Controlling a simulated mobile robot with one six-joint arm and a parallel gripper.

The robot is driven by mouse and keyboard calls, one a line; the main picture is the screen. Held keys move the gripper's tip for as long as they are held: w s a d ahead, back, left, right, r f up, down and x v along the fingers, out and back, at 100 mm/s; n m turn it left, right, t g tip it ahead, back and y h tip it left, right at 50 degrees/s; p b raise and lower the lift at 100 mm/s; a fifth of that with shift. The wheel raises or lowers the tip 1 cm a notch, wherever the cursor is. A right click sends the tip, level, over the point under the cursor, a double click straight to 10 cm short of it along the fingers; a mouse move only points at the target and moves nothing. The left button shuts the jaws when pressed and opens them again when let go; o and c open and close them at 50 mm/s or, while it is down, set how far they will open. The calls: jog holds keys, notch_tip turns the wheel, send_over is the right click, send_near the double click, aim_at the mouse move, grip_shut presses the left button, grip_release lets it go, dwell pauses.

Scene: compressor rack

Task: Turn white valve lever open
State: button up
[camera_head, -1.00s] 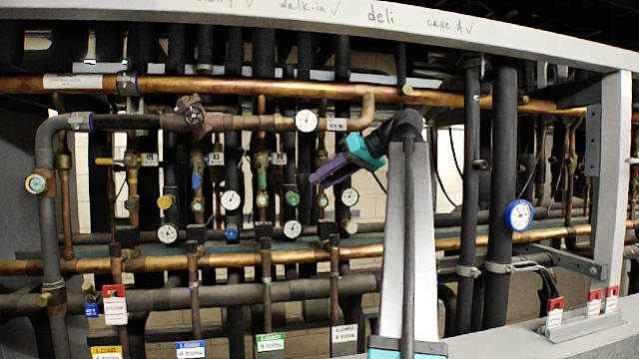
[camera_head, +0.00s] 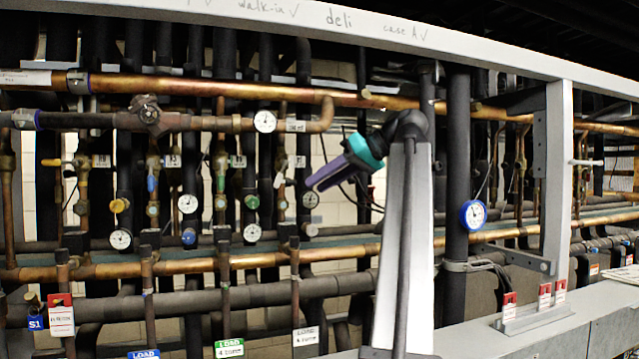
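A small white lever (camera_head: 279,181) shows among the valves on the vertical copper pipes, tilted and pointing down to the left. It is the rightmost of a row with a yellow lever (camera_head: 50,162), a blue lever (camera_head: 152,183) and a green lever (camera_head: 221,183). My gripper (camera_head: 312,184), with purple fingers and a teal body, is just right of the white lever in the picture and appears apart from it. It points left and slightly down. The fingers overlap in this view, so their opening is hidden.
A copper pipe (camera_head: 200,89) runs across above the valves, with another (camera_head: 130,270) below. Gauges hang among the pipes, including a blue-rimmed one (camera_head: 472,215) on a thick black pipe. A grey upright post (camera_head: 557,180) stands at right. Tags hang along the lower front.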

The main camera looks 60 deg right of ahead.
grip_shut()
jog(key=w+a+r+n+t+y, duration=0.25)
jog(key=a+n+t, duration=0.2)
jog(key=n, duration=1.05)
jog(key=shift+s+a+f+n+t+y, duration=0.15)
jog(key=shift+s+f+n+t, duration=0.15)
jog(key=shift+f+n+t, duration=0.55)
jog(key=shift+s+a+f+n+t+y, duration=0.15)
jog(key=shift+s+f+n+t, duration=0.15)
jog(key=shift+f+n+t, duration=0.5)
jog(key=shift+s+a+f+n+t+y, duration=0.15)
jog(key=shift+s+f+n+t, duration=0.15)
jog(key=shift+f+n+t, duration=0.5)
